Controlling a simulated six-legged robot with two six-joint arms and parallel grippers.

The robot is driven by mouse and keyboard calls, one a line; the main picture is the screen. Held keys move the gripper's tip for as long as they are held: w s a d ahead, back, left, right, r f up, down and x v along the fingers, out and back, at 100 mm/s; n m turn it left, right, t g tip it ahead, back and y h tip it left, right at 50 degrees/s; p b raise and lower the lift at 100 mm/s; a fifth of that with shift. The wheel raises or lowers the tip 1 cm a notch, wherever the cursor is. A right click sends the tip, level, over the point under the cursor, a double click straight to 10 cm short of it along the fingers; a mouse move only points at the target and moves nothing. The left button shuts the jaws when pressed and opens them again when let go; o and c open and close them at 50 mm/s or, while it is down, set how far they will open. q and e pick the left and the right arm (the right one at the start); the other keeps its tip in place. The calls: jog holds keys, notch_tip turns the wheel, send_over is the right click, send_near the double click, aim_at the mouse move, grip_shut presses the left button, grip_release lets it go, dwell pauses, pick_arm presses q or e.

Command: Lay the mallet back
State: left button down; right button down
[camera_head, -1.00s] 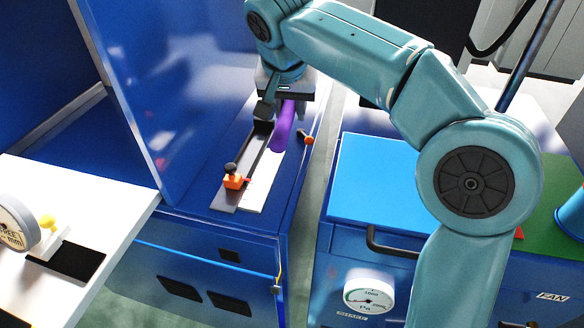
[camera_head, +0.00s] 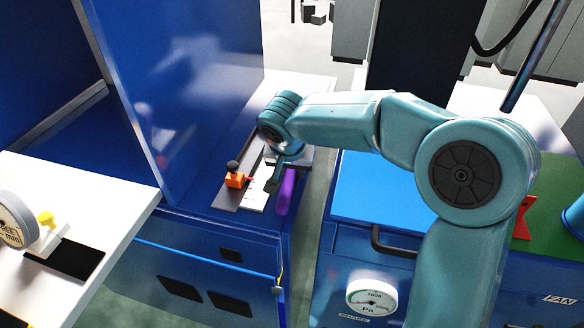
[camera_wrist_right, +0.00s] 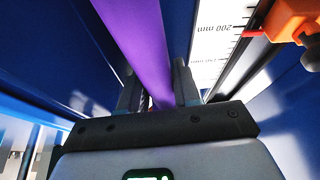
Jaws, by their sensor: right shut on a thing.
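The purple mallet (camera_head: 286,190) is in my right gripper (camera_head: 279,178), above the right part of the blue cabinet top, beside a white scale strip. In the right wrist view its long purple shaft (camera_wrist_right: 135,40) runs between the two fingers of the right gripper (camera_wrist_right: 158,85), which is shut on it. The mallet's other parts are hidden by the gripper and wrist. I cannot tell whether it touches the surface. My left gripper is not in view.
The orange slider (camera_head: 236,180) with a black knob sits on a rail beside the white scale (camera_head: 252,197). A tall blue panel (camera_head: 190,80) stands left of it. A gap separates the cabinet from the cart with a blue top (camera_head: 365,185) and a gauge (camera_head: 371,297).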

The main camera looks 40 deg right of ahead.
jog(key=shift+f, duration=0.2)
jog(key=c, duration=0.8)
grip_release()
jog(key=shift+r, duration=0.1)
jog(key=p+v, duration=0.7)
jog(key=v, duration=0.9)
jog(key=shift+w+r+p, duration=0.15)
jog(key=shift+w+p, duration=0.05)
jog(key=shift+p, duration=0.1)
